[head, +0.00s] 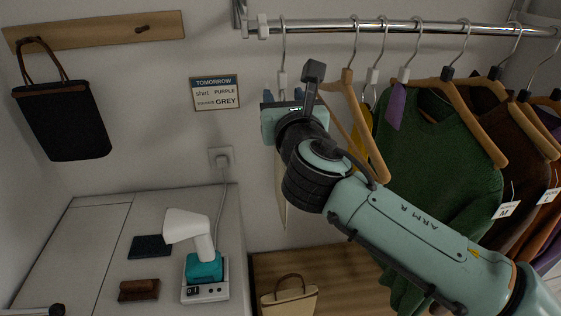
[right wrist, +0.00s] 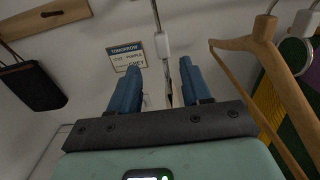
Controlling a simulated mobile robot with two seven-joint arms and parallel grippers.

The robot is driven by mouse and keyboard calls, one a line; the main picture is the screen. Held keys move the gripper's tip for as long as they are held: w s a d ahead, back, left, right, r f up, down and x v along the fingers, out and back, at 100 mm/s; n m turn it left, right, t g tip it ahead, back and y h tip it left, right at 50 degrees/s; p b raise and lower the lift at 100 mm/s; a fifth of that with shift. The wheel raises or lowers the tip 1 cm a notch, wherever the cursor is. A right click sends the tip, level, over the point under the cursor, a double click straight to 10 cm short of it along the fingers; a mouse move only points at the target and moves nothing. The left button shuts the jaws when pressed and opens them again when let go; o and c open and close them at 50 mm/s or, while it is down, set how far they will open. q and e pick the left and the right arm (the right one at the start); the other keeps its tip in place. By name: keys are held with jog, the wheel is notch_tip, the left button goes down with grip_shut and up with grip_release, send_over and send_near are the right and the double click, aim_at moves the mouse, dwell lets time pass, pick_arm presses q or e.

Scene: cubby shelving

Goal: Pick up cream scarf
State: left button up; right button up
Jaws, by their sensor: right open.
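A narrow cream strip, which looks like the cream scarf (head: 281,205), hangs below the leftmost hanger (head: 283,78) on the rail. Its upper part is hidden behind my right gripper. My right gripper (head: 284,94) is open, with its blue fingers raised toward the lower part of that hanger. In the right wrist view, the fingers (right wrist: 160,72) stand apart with the white hanger stem (right wrist: 162,42) rising between and beyond them. Little of the scarf shows there, and I cannot tell whether the fingers touch it.
Wooden hangers carry a green sweater (head: 440,150) and other clothes close to the right of my gripper, under the metal rail (head: 400,28). A white cabinet (head: 85,235) holds a white-and-teal device (head: 204,262). A cream bag (head: 290,301) stands below. A black bag (head: 63,120) hangs at left.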

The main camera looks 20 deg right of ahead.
aim_at(281, 84)
jog(key=x, duration=0.4)
jog(key=p+x, duration=0.1)
jog(key=x, duration=0.3)
jog(key=shift+w+d+p, duration=0.1)
jog(key=shift+d+p, duration=0.2)
pick_arm(q)
jog(key=shift+w+r, duration=0.8)
jog(key=shift+r, duration=0.3)
pick_arm(e)
jog(key=shift+s, duration=0.2)
grip_shut()
